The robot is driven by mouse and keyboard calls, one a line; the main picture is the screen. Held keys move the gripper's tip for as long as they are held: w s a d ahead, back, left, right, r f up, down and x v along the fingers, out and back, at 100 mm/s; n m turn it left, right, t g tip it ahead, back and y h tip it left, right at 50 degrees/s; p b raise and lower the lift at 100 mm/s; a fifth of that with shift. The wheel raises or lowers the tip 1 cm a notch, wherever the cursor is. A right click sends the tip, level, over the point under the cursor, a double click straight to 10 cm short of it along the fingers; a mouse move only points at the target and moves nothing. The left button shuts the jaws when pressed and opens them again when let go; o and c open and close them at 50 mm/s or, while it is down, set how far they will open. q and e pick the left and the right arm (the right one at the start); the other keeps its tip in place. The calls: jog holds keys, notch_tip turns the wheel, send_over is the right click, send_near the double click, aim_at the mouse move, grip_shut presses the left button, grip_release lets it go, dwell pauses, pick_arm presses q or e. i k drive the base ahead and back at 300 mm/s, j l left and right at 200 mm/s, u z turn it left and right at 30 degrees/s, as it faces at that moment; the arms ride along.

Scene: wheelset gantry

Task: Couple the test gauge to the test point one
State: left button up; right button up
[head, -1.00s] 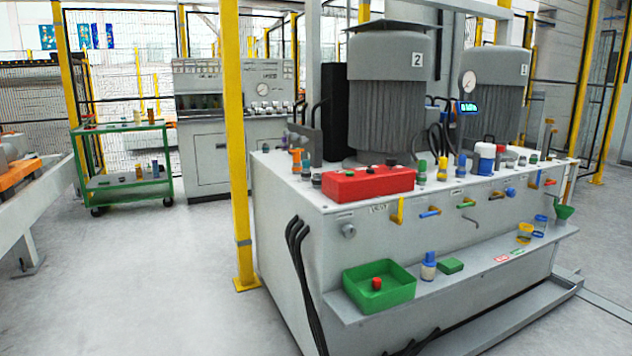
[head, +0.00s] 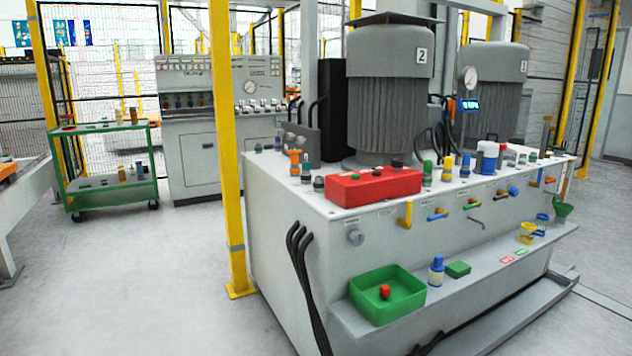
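A round white dial gauge (head: 470,79) stands above the top of the grey power unit (head: 278,222), on its right half. Just below it is a small blue device with a lit display (head: 468,105). I cannot tell which of these is the test gauge. Several coloured fittings stand along the unit's top, among them an orange one (head: 295,161), a green one (head: 427,171), a yellow one (head: 447,167) and a blue one (head: 465,165). Their labels are too small to read, so test point one cannot be picked out. Neither of my grippers is in view.
Motor 2 (head: 388,100) and the other motor (head: 490,90) stand on the unit. A red control box (head: 372,188) sits on its front edge. The front shelf holds a green tray (head: 365,310) and a blue-and-white bottle (head: 437,272). A yellow post (head: 228,150) stands left.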

aim_at(294, 155)
jog(key=i+j+z, duration=0.1)
jog(key=i+j, duration=0.2)
jog(key=j, duration=0.15)
jog(key=i+j+z, duration=0.1)
jog(key=i+j, duration=0.15)
jog(key=j, duration=0.15)
jog(key=i+j+z, duration=0.1)
jog(key=i+j, duration=0.2)
jog(key=j, duration=0.2)
jog(key=i+j+z, duration=0.15)
jog(key=j, duration=0.35)
jog(key=i+j+z, duration=0.1)
jog(key=i+j, duration=0.2)
jog(key=j, duration=0.2)
jog(key=i+j+z, duration=0.1)
jog(key=j, duration=0.45)
jog(key=i+j+z, duration=0.1)
jog(key=i+j, duration=0.2)
jog(key=j, duration=0.25)
jog(key=i+j+z, duration=0.1)
jog(key=j, duration=0.45)
